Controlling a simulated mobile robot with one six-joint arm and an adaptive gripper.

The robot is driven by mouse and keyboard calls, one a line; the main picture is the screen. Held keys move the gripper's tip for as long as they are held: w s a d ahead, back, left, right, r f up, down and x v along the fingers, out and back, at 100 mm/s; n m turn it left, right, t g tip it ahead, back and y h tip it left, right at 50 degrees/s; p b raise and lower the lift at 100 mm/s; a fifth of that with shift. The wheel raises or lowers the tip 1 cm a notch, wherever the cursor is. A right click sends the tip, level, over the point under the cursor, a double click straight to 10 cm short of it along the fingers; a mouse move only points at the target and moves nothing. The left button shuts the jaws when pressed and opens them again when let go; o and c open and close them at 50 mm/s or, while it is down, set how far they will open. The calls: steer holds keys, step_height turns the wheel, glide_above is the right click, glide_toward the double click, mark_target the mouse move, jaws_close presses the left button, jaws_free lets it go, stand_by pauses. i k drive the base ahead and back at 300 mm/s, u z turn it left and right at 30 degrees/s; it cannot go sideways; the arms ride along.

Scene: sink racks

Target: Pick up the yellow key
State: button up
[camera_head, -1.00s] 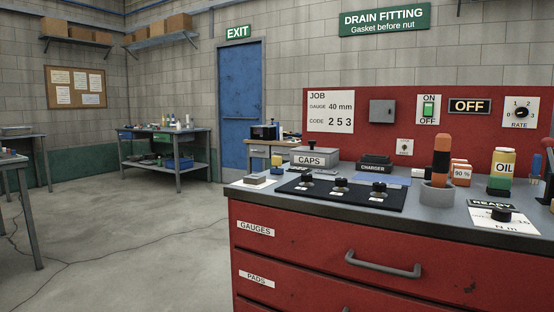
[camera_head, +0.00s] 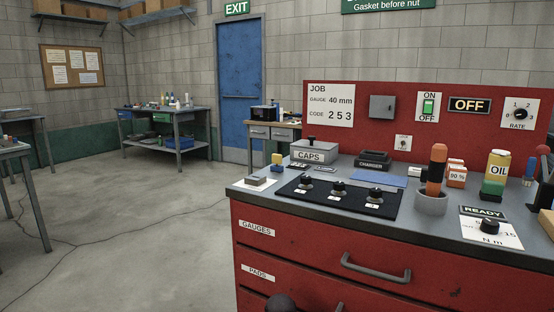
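I cannot make out a clear key shape in the camera_head view. A small yellow-topped blue object (camera_head: 277,162) stands at the back left of the red cabinet's worktop, left of the CAPS box (camera_head: 315,151); it is too small to tell what it is. No gripper fingers show. A dark rounded shape (camera_head: 281,303) at the bottom edge, in front of the drawers, may be part of my arm.
The worktop of the red cabinet (camera_head: 285,242) holds a black panel with three knobs (camera_head: 345,207), an orange-and-black tool in a grey cup (camera_head: 431,204), an OIL bottle (camera_head: 497,171) and a READY dial (camera_head: 489,227). Open floor (camera_head: 140,245) lies to the left.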

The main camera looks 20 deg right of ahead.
mark_target(276, 158)
steer(key=u, duration=0.5)
steer(key=k, duration=1.35)
steer(key=z, duration=0.4)
steer(key=i, duration=1)
steer(key=z, duration=0.05)
